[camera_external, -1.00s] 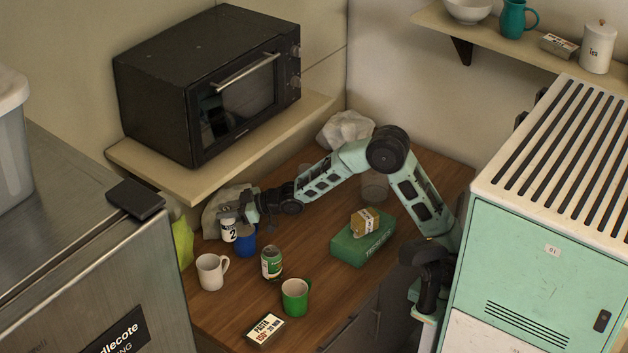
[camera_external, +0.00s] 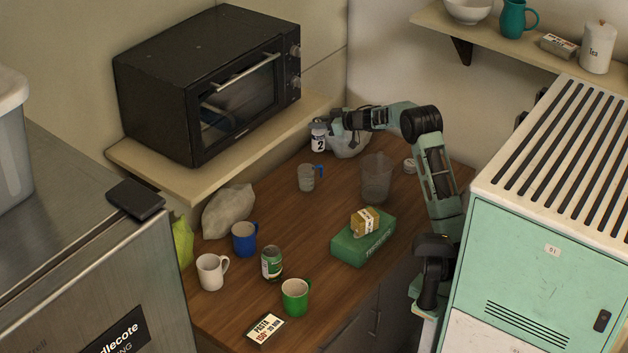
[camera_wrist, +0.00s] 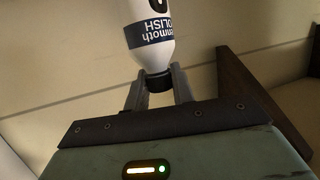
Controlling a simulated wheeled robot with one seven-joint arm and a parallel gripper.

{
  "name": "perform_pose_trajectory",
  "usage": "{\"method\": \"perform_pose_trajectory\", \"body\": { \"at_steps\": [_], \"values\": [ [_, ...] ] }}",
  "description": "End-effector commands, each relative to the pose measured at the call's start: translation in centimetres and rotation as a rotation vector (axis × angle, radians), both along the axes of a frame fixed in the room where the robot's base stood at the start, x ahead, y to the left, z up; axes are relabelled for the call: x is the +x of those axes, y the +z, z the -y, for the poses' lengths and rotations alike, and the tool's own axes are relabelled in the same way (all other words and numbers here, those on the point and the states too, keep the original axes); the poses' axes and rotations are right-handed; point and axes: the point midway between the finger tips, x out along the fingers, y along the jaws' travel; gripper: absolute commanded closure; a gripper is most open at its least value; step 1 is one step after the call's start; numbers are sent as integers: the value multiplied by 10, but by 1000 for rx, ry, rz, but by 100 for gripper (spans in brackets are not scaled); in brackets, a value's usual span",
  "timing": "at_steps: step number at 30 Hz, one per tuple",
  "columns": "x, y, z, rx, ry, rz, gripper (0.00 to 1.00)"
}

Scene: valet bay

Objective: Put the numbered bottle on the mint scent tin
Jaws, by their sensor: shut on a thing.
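The numbered bottle (camera_external: 318,143) is white with a dark "2". My gripper (camera_external: 320,125) is shut on its black cap and holds it upright above the back of the counter, left of a pale bag. In the wrist view the bottle (camera_wrist: 150,25) shows a dark blue "POLISH" band, and the fingers of my gripper (camera_wrist: 158,82) clasp the cap. I cannot read any mint label. A green can with a pale label (camera_external: 271,263) stands at the front, and a small whitish round tin (camera_external: 410,166) lies at the back right; I cannot tell which is the mint scent tin.
A grey mug (camera_external: 306,179) and a clear container (camera_external: 376,180) stand near the bottle. A green box (camera_external: 350,249) carries a small package (camera_external: 364,221). Blue (camera_external: 244,240), white (camera_external: 211,272) and green (camera_external: 295,298) mugs stand forward. The oven shelf (camera_external: 190,184) overhangs the left side.

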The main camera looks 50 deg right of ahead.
Motion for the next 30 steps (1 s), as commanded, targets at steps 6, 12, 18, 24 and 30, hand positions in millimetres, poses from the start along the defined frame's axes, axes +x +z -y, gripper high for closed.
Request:
{"method": "perform_pose_trajectory", "body": {
  "at_steps": [6,12,18,24,30],
  "values": [
    [-51,-6,108,0,-73,0,100],
    [-112,-15,192,-1,-140,0,100],
    [-172,-24,255,-1,-197,1,100],
    [-209,-30,285,-1,-230,2,100],
    [-218,-53,292,5,-238,0,100]
  ]
}}
